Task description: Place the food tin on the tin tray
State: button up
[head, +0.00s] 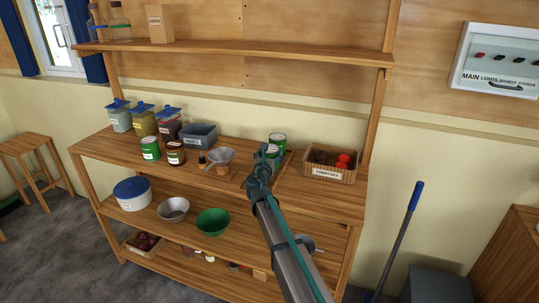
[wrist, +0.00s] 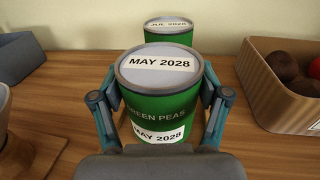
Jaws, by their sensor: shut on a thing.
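My gripper (wrist: 160,112) is shut around a green tin (wrist: 158,108) labelled green peas, with MAY 2028 on its lid and side. The tin is upright between the two fingers; in the head view it is mostly hidden by my gripper (head: 264,165). A second green tin (wrist: 168,28), its lid dated JUL 2028, stands just behind it and also shows in the head view (head: 278,140). A low, wood-coloured tray (head: 289,158) seems to lie under and around these tins. I cannot tell whether the held tin touches it.
A tomatoes crate (head: 329,173) stands to the right, and a grey bin (head: 199,136) to the left. A funnel (head: 220,158), another green tin (head: 150,149) and a dark jar (head: 176,153) stand further left. An upper shelf (head: 230,53) runs above the worktop.

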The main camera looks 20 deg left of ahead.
jog(key=shift+f, duration=0.15)
jog(key=o, duration=1.6)
jog(key=shift+r, duration=0.2)
jog(key=shift+s, duration=0.2)
jog(key=s, duration=0.3)
jog(key=s+d+b, duration=0.1)
jog(key=s, duration=0.3)
jog(key=s+d, duration=0.1)
jog(key=s, duration=0.3)
jog(key=shift+s+d, duration=0.1)
jog(key=shift+s, duration=0.15)
